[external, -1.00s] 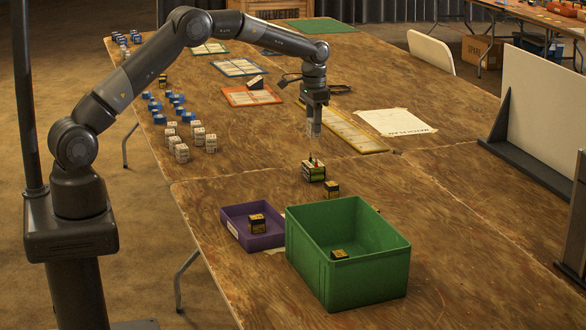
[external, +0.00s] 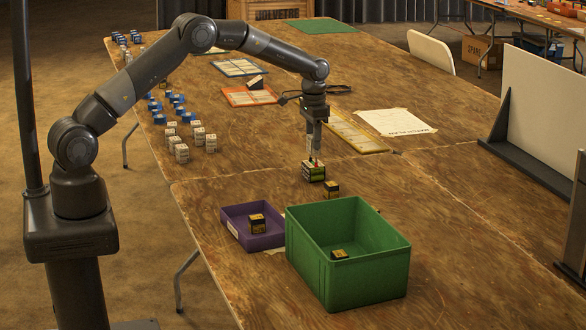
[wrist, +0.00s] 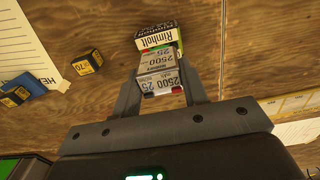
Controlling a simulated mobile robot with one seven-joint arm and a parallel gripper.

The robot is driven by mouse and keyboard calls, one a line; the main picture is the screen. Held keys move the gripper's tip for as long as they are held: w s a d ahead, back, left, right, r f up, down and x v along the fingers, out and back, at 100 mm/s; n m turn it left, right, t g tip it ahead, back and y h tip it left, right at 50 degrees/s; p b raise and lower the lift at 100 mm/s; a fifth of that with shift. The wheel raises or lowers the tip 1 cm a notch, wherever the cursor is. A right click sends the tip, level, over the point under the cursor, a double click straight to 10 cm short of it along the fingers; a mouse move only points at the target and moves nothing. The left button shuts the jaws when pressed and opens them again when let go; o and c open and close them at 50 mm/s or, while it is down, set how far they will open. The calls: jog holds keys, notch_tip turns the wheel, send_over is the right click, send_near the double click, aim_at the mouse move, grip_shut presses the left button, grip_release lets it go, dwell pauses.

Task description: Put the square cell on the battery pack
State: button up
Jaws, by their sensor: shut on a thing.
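The battery pack (external: 314,174) is a small dark block with a white and green label, on the wooden table behind the green crate. In the wrist view the pack (wrist: 157,36) reads "Rimholt", with red and green bits at its near edge. My gripper (external: 315,153) points down over the pack. In the wrist view my gripper (wrist: 163,92) is shut on the square cell (wrist: 160,82), a white block marked "2500". The cell lines up with the pack; I cannot tell whether they touch. In the external view the fingers mostly hide the cell.
A green crate (external: 340,277) and a purple tray (external: 230,223) stand in front, each holding a black-and-yellow cube. Another such cube (external: 331,188) stands close to the pack. White cells (external: 182,153) and blue ones stand at the left. The table right of the pack is clear.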

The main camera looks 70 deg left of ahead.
jog(key=shift+f, duration=0.15)
jog(key=o, duration=1.1)
jog(key=shift+c, duration=0.2)
notch_tip(320, 180, up, 13)
jog(key=s+d+r+t, duration=0.1)
jog(key=s+d+r, duration=0.25)
jog(key=r, duration=0.25)
jog(key=s+d+r, duration=0.2)
jog(key=s+r, duration=0.3)
jog(key=s+d+r+t, duration=0.1)
jog(key=s+d+r, duration=0.25)
jog(key=s, duration=0.35)
jog(key=s+d+r+t, duration=0.1)
jog(key=s+d+r, duration=0.1)
jog(key=s+r, duration=0.3)
jog(key=s+d+f+t, duration=0.1)
jog(key=s+d+f, duration=0.1)
jog(key=s, duration=0.6)
jog(key=s+d+f, duration=0.2)
jog(key=s+f, duration=0.1)
jog(key=s, duration=0.6)
jog(key=s+d+f+t, duration=0.1)
jog(key=s+f, duration=0.1)
jog(key=s, duration=0.7)
jog(key=shift+s+d+f+t, duration=0.15)
jog(key=shift+s+d+t, duration=0.15)
jog(key=shift+d, duration=0.1)
